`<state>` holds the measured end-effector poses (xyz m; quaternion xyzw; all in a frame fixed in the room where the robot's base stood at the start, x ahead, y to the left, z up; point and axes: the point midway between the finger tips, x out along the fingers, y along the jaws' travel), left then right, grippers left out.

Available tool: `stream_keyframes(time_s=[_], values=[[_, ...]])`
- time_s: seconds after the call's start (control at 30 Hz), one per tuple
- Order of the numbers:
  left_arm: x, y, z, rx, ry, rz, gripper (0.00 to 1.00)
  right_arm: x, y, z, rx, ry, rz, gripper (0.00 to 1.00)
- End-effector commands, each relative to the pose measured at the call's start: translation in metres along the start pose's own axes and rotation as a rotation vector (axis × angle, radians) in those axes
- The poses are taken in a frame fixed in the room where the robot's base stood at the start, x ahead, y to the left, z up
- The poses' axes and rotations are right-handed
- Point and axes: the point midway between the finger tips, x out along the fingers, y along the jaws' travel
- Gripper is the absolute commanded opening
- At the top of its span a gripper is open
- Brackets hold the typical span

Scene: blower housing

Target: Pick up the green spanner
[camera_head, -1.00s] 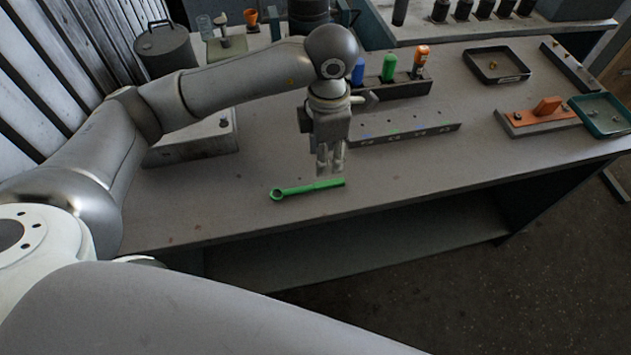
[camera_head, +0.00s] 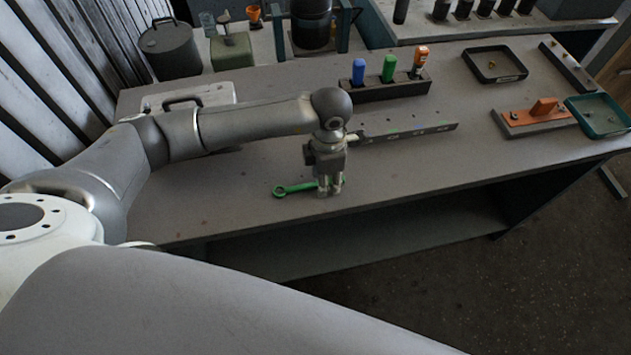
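The green spanner (camera_head: 293,189) lies flat on the grey workbench (camera_head: 400,165) near its front edge. Its ring end points left. My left gripper (camera_head: 330,190) points down over the spanner's right part, and its fingers hide most of the handle there. A small green tip shows just right of the fingers. The fingers are down at about the height of the spanner, but whether they are apart or closed on it is too small to tell. My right gripper is not in view.
Behind the gripper lies a long grey rail with holes (camera_head: 410,132). A dark holder (camera_head: 385,90) carries blue, green and orange-handled items. An orange part on a plate (camera_head: 540,112) and trays are at the right. A grey case (camera_head: 188,97) stands at the left.

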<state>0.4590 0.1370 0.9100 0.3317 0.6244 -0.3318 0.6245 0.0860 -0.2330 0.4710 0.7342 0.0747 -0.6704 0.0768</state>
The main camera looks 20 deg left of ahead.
Motion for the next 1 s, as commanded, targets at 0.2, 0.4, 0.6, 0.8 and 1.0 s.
stream_keyframes(time_s=[0.2,0.4,0.6,0.8,1.0], values=[[0.0,0.0,0.0,0.0,0.0,0.0,0.16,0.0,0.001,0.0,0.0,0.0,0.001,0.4],[-0.001,0.0,0.0,0.0,0.0,0.0,0.0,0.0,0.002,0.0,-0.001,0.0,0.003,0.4],[-0.001,0.0,0.0,0.0,-0.001,0.0,0.0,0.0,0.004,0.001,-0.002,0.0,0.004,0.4],[-0.006,0.001,0.001,0.0,-0.002,0.001,0.0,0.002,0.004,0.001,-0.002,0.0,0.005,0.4],[-0.03,0.001,0.001,0.001,-0.004,0.003,0.0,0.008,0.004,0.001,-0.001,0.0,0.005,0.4]])
